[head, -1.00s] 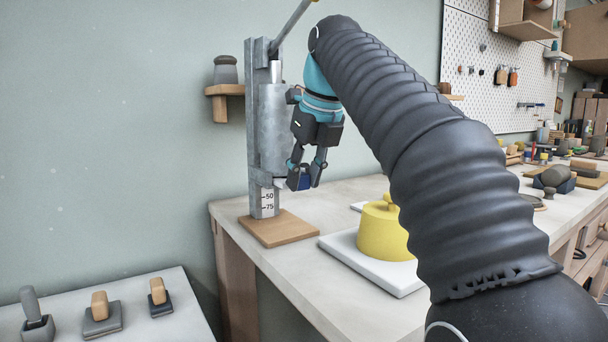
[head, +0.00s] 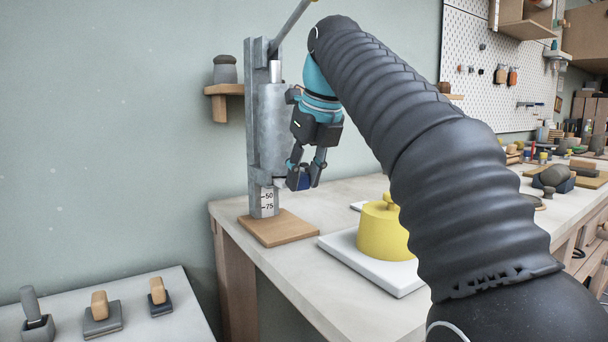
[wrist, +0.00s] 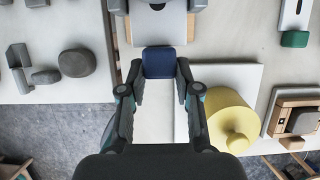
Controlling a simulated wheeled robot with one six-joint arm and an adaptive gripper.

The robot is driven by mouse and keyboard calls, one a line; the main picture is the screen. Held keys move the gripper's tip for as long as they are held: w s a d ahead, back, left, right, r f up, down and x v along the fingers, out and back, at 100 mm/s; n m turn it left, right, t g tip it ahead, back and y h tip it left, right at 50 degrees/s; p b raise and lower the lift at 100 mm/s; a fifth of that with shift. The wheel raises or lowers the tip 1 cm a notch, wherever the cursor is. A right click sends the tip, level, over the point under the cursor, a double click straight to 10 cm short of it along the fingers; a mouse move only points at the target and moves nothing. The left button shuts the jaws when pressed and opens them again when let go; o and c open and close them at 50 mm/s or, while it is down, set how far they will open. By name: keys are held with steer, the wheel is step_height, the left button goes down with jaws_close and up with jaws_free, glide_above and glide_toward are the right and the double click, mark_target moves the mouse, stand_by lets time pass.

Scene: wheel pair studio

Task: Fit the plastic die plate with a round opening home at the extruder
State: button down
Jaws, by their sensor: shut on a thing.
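My gripper (head: 302,182) is shut on a dark blue piece, the die plate (head: 304,181), at the lower end of the grey extruder (head: 272,125). In the wrist view the blue piece (wrist: 158,62) sits between both fingertips (wrist: 158,75), close against the grey extruder body (wrist: 160,25). A small pale part shows between the blue piece and the barrel in the head view. The round opening is not visible, and I cannot tell whether the plate is seated.
A wooden base (head: 278,228) lies under the extruder. A yellow lidded form (head: 382,232) stands on a white board (head: 400,276) to the right. Small handled tools (head: 102,315) rest on a separate table at lower left. Bare worktop (head: 300,292) lies in front.

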steer(key=shift+w+a, duration=0.1)
steer(key=shift+w, duration=0.05)
steer(key=shift+w+a, duration=0.25)
steer(key=shift+w, duration=0.1)
steer(key=shift+s+d, duration=0.1)
steer(key=shift+s, duration=0.05)
steer(key=shift+s+d, duration=0.25)
steer(key=shift+s, duration=0.15)
steer(key=shift+w+a, duration=0.1)
steer(key=shift+w, duration=0.05)
stand_by(1.0)
steer(key=shift+w+a, duration=0.2)
steer(key=shift+w, duration=0.15)
steer(key=shift+s, duration=0.1)
